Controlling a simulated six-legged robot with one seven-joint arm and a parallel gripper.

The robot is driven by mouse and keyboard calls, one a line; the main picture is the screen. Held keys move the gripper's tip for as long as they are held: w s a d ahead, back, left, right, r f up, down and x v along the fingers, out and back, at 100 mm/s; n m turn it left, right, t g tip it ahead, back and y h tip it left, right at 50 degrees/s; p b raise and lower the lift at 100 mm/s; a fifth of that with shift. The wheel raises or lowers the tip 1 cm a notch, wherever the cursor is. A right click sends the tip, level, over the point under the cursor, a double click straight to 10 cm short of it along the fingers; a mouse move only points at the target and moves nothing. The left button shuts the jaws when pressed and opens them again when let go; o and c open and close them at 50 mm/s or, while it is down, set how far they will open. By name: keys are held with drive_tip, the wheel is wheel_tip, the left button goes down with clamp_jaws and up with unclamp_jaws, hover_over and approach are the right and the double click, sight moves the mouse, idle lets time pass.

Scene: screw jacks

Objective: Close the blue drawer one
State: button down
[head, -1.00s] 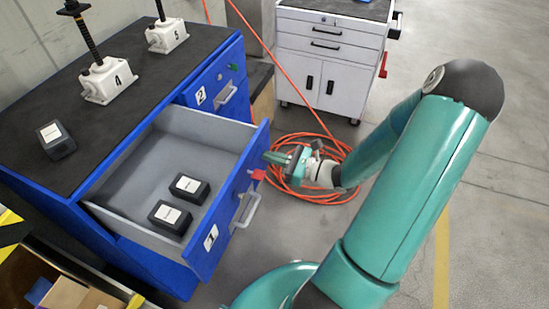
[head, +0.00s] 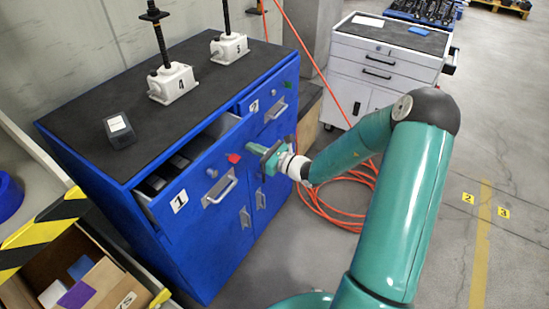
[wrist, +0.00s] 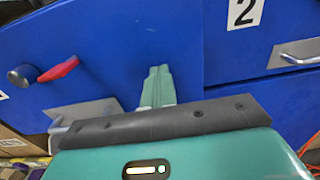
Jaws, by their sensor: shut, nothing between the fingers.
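The blue drawer one (head: 193,200), marked "1", stands partly open at the left of the blue cabinet (head: 190,262). A narrow gap along its top shows the grey inside and dark boxes. Its metal handle (head: 220,188) is on the front. My gripper (head: 252,148) is shut and empty at the right part of the drawer front, beside the red tag (head: 234,158). In the wrist view the shut fingers (wrist: 158,84) point at the blue front, right of the red tag (wrist: 60,70); I cannot tell whether they touch it.
Drawer two (head: 270,112) beside it looks shut. Two white screw jacks (head: 172,82) (head: 229,48) and a dark box (head: 120,131) stand on the cabinet top. An orange hose (head: 335,217) lies on the floor behind my arm. A white tool cabinet (head: 385,62) stands behind.

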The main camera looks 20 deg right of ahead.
drive_tip(key=x, duration=0.6)
drive_tip(key=shift+w+a, duration=0.1)
drive_tip(key=shift+w, duration=0.05)
drive_tip(key=shift+w+a+r, duration=0.1)
drive_tip(key=shift+w+a, duration=0.05)
drive_tip(key=shift+a, duration=0.05)
